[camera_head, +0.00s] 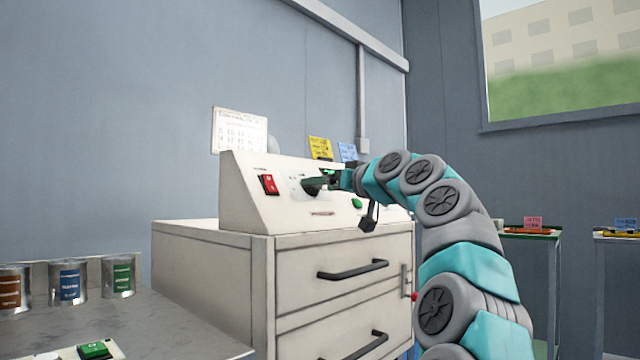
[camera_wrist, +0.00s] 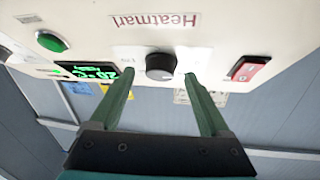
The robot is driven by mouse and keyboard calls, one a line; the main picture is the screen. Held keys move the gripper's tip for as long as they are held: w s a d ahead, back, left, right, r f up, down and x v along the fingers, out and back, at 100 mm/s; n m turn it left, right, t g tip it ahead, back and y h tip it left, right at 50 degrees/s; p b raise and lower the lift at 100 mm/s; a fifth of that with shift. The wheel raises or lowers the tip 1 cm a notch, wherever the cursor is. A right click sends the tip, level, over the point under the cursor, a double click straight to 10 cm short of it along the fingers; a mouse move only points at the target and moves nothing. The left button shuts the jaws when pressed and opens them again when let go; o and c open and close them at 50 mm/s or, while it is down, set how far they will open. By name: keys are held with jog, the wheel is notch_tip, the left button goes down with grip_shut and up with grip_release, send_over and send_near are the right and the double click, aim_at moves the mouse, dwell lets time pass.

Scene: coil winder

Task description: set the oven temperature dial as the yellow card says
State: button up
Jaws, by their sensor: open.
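The black oven dial (camera_wrist: 161,67) sits on the cream panel in the upside-down wrist view, with a light pointer mark too small to read. My gripper (camera_wrist: 159,76) is open, its two green fingers on either side of the dial with gaps showing. In the head view my gripper (camera_head: 326,181) is at the panel front and partly hides the dial. The yellow card (camera_head: 320,148) stands behind the panel; its writing is too small to read. A green-lit display (camera_wrist: 88,72) is beside the dial; I cannot read it surely.
A red switch (camera_head: 268,184) and a green button (camera_head: 356,203) flank the dial on the panel. A blue card (camera_head: 348,151) stands beside the yellow one. Drawer handles (camera_head: 352,270) stick out below. Several cans (camera_head: 70,280) stand on the left bench.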

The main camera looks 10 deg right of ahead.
jog(key=shift+w+a, duration=0.35)
jog(key=shift+w, duration=0.3)
grip_shut()
